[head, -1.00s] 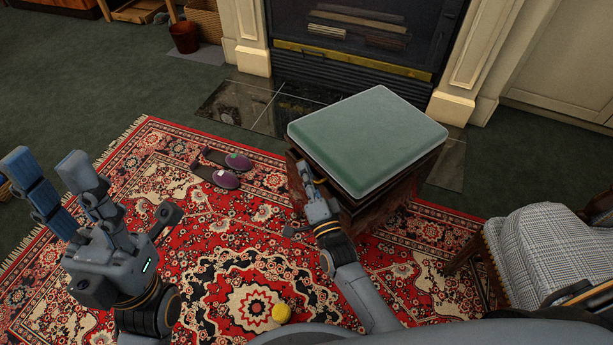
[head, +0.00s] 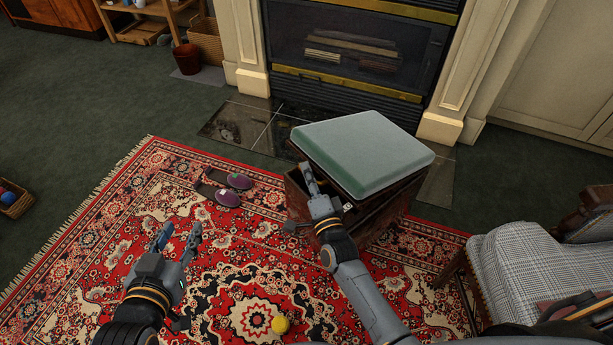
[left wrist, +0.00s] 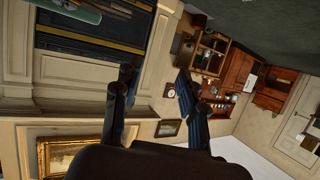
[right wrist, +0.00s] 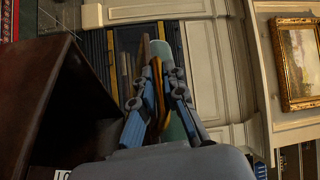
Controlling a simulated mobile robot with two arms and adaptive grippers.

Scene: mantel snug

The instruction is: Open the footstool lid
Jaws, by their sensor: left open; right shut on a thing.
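The footstool is a dark brown box (head: 375,215) with a padded green lid (head: 365,150), standing on the rug before the fireplace. The lid is tilted up a little on its left side, with a dark gap between it and the box. My right gripper (head: 308,180) is at the lid's left edge, shut on an orange-tan strip (right wrist: 157,90) by the green pad; the exact grip is partly hidden by the fingers. The brown box side (right wrist: 60,90) fills the left of the right wrist view. My left gripper (head: 180,233) is open and empty above the rug, left of the footstool.
Purple slippers (head: 228,192) and a yellow ball (head: 280,325) lie on the red rug (head: 130,215). A checked chair (head: 530,255) stands at the right. The fireplace (head: 355,55) is behind the footstool. The rug's left side is clear.

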